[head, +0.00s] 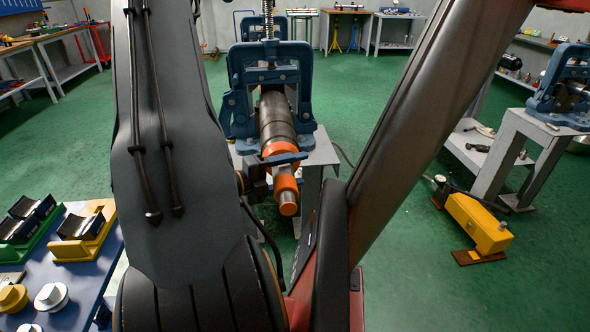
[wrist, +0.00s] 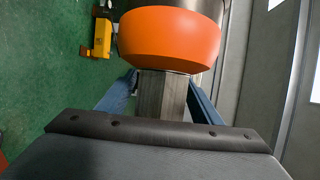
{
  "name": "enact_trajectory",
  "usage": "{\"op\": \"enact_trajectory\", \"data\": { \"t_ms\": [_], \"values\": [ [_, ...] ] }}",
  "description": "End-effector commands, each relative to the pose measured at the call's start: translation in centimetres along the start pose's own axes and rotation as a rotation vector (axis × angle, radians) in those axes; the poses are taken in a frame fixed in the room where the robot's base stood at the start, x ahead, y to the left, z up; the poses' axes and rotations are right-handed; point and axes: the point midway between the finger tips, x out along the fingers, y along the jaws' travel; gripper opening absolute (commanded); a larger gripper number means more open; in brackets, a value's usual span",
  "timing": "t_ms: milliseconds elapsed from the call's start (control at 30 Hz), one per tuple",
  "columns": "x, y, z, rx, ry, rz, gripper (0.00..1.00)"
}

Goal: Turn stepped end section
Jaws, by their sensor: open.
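A dark pipe (head: 275,120) lies clamped in a blue pipe vise (head: 268,75), pointing toward me. My gripper (wrist: 161,98) is open, with one blue finger on each side of this grey part. Contact cannot be told. My gripper's palm hides the tip there.
A blue table with black and yellow holders (head: 85,235) stands at the lower left. A yellow tool body (head: 478,222) is on the green floor at the right. Another blue vise (head: 565,90) stands on a grey stand at the far right.

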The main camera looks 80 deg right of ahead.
Motion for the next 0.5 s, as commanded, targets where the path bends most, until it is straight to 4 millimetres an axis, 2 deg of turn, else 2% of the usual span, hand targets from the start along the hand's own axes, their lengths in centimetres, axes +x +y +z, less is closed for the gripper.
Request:
{"op": "enact_trajectory", "data": {
  "t_ms": [133, 400, 500],
  "values": [
    [-0.02, 0.02, 0.02, 0.0, 0.0, 0.0, 0.59],
    [-0.04, 0.01, 0.02, 0.0, 0.0, 0.0, 0.18],
    [-0.05, 0.03, 0.02, -0.001, 0.0, -0.001, 0.18]
  ]
}}
